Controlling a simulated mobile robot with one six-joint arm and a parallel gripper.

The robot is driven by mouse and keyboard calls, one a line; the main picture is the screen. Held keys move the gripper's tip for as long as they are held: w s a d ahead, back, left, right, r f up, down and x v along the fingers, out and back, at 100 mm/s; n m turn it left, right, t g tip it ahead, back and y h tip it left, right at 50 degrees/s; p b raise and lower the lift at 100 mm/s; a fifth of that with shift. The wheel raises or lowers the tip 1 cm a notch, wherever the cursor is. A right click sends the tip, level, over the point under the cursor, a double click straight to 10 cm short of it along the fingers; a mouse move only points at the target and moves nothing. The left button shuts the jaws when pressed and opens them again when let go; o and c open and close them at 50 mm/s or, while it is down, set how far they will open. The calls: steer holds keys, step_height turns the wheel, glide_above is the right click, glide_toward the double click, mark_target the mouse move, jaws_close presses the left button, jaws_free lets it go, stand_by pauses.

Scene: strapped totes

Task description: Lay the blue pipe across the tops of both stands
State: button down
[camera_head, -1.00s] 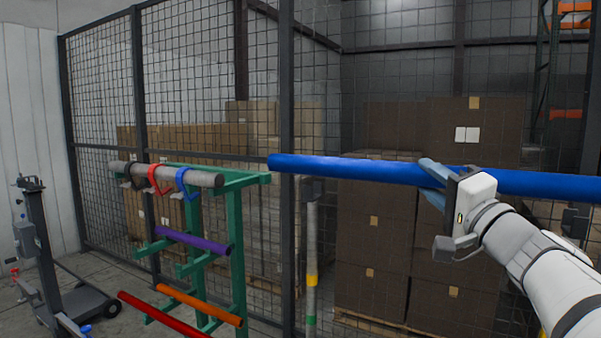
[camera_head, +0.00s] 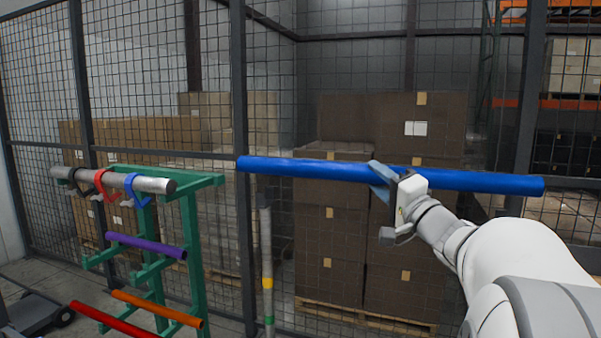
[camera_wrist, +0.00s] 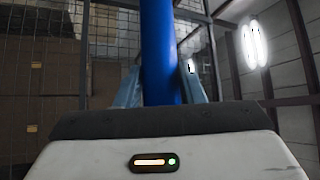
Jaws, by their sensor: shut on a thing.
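The blue pipe (camera_head: 300,168) is held up roughly level in the head view, its left end near the fence post and its right end past my arm. In the wrist view the blue pipe (camera_wrist: 160,50) runs away from me between the two light-blue fingers of my gripper (camera_wrist: 162,92). A grey post with a yellow band (camera_head: 267,265) stands below the pipe's left part, apart from it; it may be one of the stands. I cannot make out a second stand.
A green rack (camera_head: 190,245) at the left holds a grey pipe (camera_head: 150,184) with hooks, a purple pipe (camera_head: 147,245), an orange pipe (camera_head: 155,307) and a red pipe (camera_head: 110,321). A mesh fence with dark posts (camera_head: 240,110) and stacked brown boxes (camera_head: 395,125) stand behind.

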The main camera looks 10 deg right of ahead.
steer(key=shift+w+d+r+p, duration=0.2)
steer(key=shift+w+d+p, duration=0.35)
steer(key=shift+w, duration=0.2)
steer(key=shift+w+f+b, duration=0.15)
steer(key=shift+f+b, duration=0.45)
steer(key=shift+f, duration=0.05)
step_height(320, 180, down, 6)
steer(key=b, duration=0.9)
steer(key=c, duration=0.9)
jaws_free()
steer(key=shift+o, duration=0.2)
steer(key=shift+f, duration=0.1)
